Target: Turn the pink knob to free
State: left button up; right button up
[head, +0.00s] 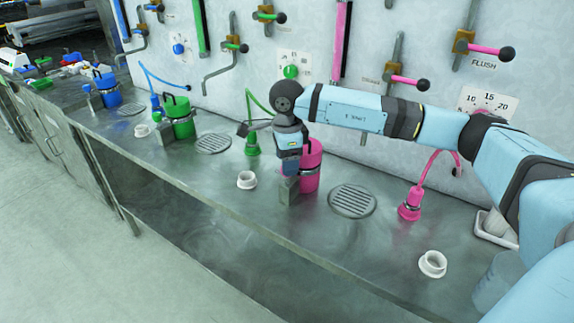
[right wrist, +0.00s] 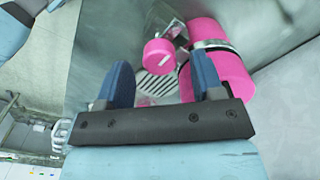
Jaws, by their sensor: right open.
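The pink knob (right wrist: 158,52), a round cap with a white mark, sits on a metal bracket beside the pink drum (right wrist: 222,75) in the right wrist view. In the head view the pink drum (head: 311,165) stands on the steel bench, with a grey block (head: 288,191) at its left; my gripper hides the knob there. My right gripper (head: 289,166) points down over that block, close to the drum. In the right wrist view its fingers (right wrist: 160,62) are open, and the knob lies in line with the gap; contact cannot be told. My left gripper is not in view.
Green (head: 181,120) and blue (head: 107,91) drums stand farther left along the bench. A round grate (head: 352,201), a pink hose fitting (head: 409,208) and a white collar (head: 432,264) lie to the right.

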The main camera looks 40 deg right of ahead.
notch_tip(320, 180, up, 12)
dwell(0.3)
jog(key=shift+f, duration=0.2)
dwell(0.3)
